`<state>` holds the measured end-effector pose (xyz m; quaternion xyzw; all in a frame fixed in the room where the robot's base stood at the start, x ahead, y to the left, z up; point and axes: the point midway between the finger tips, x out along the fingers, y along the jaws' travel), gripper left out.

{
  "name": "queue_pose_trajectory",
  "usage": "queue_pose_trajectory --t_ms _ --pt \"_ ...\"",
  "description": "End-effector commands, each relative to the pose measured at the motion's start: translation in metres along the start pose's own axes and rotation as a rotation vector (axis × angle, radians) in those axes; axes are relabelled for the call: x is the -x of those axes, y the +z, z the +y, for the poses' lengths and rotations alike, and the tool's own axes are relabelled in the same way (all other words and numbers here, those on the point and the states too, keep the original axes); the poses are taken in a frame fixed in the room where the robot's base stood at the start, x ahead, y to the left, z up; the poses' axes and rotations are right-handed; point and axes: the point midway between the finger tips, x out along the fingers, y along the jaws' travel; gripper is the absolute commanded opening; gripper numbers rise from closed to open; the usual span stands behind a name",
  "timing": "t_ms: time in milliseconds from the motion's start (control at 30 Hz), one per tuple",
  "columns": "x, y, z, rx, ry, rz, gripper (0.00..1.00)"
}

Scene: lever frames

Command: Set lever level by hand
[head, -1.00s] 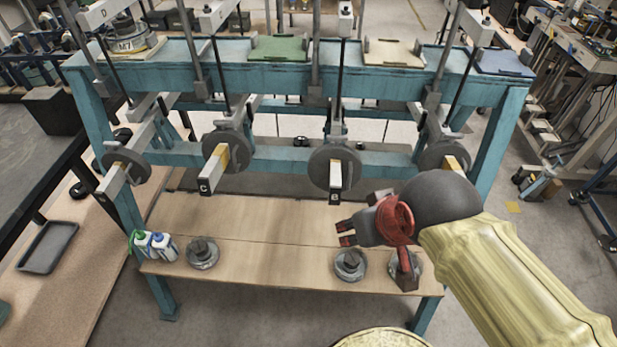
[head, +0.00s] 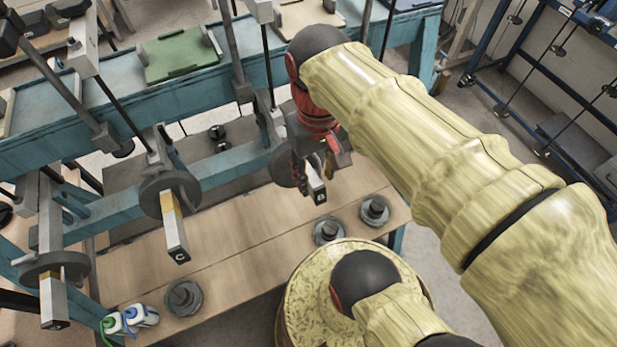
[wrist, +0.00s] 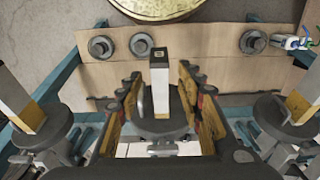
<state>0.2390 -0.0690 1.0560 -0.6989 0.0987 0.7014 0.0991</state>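Lever B, a light grey bar with a black-labelled end (head: 318,193), sticks out from a round dark disc on the blue-green frame (head: 140,205). My gripper (head: 315,170) is over this lever from above. In the wrist view its two fingers stand apart, one on each side of the bar (wrist: 159,75), with gaps visible; the gripper (wrist: 158,100) is open. Whether a finger touches the bar's hidden part cannot be told. Lever C (head: 176,232) and another lever (head: 53,300) stand to the left, each with a yellow patch.
Round dark weights (head: 183,298), (head: 328,231) and (head: 374,209) lie on the wooden board (head: 245,245). Small bottles (head: 130,318) stand at its left end. Vertical rods (head: 232,55) rise beside the levers. In the wrist view, neighbouring levers (wrist: 18,98) and (wrist: 306,106) flank my gripper.

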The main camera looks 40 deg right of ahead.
Motion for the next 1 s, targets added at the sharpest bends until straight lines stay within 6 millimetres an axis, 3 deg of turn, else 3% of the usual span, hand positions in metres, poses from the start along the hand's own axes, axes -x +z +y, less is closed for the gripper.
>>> queue_pose_trajectory --t_ms 500,933,1000 --pt "-0.068 0.000 0.000 0.001 0.000 0.001 0.37" --pt "-0.076 0.000 0.000 0.001 0.000 0.002 0.37" --pt "-0.076 0.000 0.000 0.001 0.000 0.002 0.33"
